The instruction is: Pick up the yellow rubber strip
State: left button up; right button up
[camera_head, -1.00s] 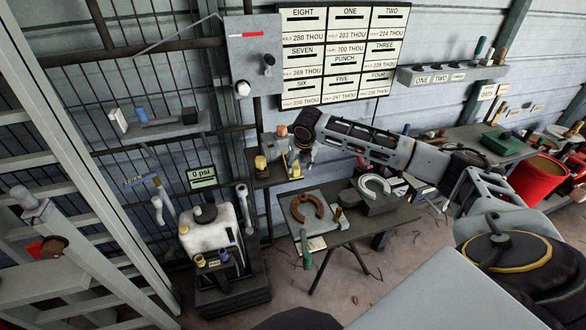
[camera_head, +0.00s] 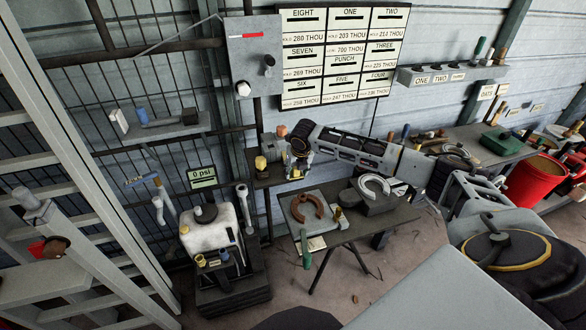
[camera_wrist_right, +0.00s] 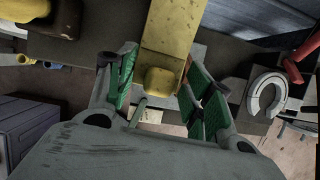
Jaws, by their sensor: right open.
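The yellow rubber strip (camera_wrist_right: 172,30) shows in the right wrist view, running from the top edge down to a blocky yellow end. My right gripper (camera_wrist_right: 160,66) is open, its green-padded fingers on either side of the strip's near end. I cannot tell whether either finger touches it. In the head view my right gripper (camera_head: 298,168) is over the small shelf by the wall and largely hides the strip there. My left gripper is not in view.
A dark table (camera_head: 345,236) below holds a brown horseshoe (camera_head: 297,213) and a grey horseshoe on a block (camera_head: 383,203). A brass-coloured cup (camera_head: 260,164) stands left of the gripper. A white tank (camera_head: 207,238) stands below left, and a red bucket (camera_head: 538,183) stands right.

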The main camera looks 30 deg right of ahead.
jog(key=shift+c, duration=0.4)
grip_shut()
jog(key=shift+r, duration=0.15)
jog(key=shift+r+b, duration=0.35)
jog(key=shift+r, duration=4.55)
jog(key=c, duration=0.6)
grip_release()
grip_shut()
